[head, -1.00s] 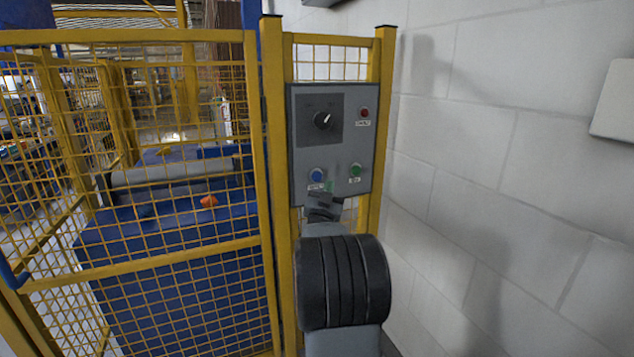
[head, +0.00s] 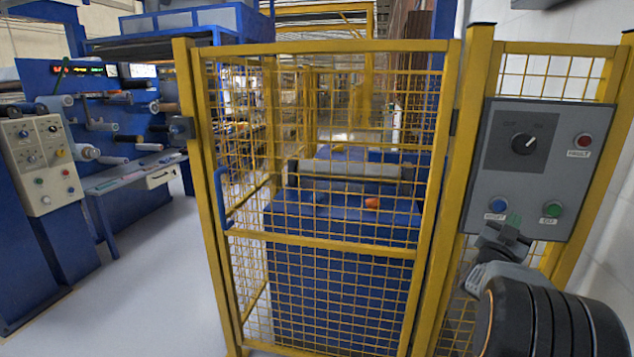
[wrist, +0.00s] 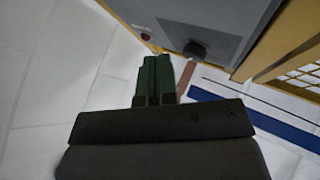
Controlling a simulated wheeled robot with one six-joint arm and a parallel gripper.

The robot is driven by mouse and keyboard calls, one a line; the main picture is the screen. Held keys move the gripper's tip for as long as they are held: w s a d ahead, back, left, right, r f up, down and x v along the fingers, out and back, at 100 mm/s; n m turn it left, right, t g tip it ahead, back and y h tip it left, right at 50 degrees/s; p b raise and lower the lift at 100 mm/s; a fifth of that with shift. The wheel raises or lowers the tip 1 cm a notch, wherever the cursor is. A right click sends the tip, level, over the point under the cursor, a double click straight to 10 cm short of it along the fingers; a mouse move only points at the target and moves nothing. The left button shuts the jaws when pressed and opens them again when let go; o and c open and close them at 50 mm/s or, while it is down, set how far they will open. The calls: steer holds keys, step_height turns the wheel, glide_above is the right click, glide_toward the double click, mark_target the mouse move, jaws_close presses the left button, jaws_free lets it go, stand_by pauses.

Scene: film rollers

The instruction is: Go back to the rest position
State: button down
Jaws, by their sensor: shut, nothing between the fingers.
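My gripper (head: 508,233) is in the head view at the lower right, just in front of the lower part of the grey control box (head: 485,152). In the wrist view my gripper (wrist: 156,78) has its green-tipped fingers together and nothing between them. The control box also shows at the top of the wrist view (wrist: 225,22), with its dark knob. The box carries a selector knob (head: 524,143), a red fault light (head: 583,140), a blue button (head: 498,205) and a green button (head: 552,209). I cannot tell whether my gripper touches the box.
A closed yellow mesh gate (head: 340,243) stands left of the box, with a blue handle (head: 221,198). Behind it is a blue machine with a grey roller (head: 350,172). A blue roller machine (head: 105,125) stands at far left. A white wall (head: 612,265) is close on the right.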

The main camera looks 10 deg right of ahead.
steer(key=w+a+r+n+t+y+p, duration=0.1)
steer(key=w+a+r+n+y+p, duration=0.15)
steer(key=a+y+p, duration=0.35)
steer(key=w+a+r+n+y+p, duration=0.1)
steer(key=a+n+y+p, duration=0.15)
steer(key=a, duration=0.55)
steer(key=w+a+r+n+t+y+p, duration=0.1)
steer(key=a+r+n+y+p, duration=0.15)
steer(key=a+y, duration=0.3)
steer(key=s+a+n+g+y+p, duration=0.6)
steer(key=s+a+g+p, duration=0.4)
steer(key=s+a, duration=0.9)
steer(key=shift+s+n+p, duration=0.15)
steer(key=shift+n+p, duration=0.3)
steer(key=shift+p, duration=0.55)
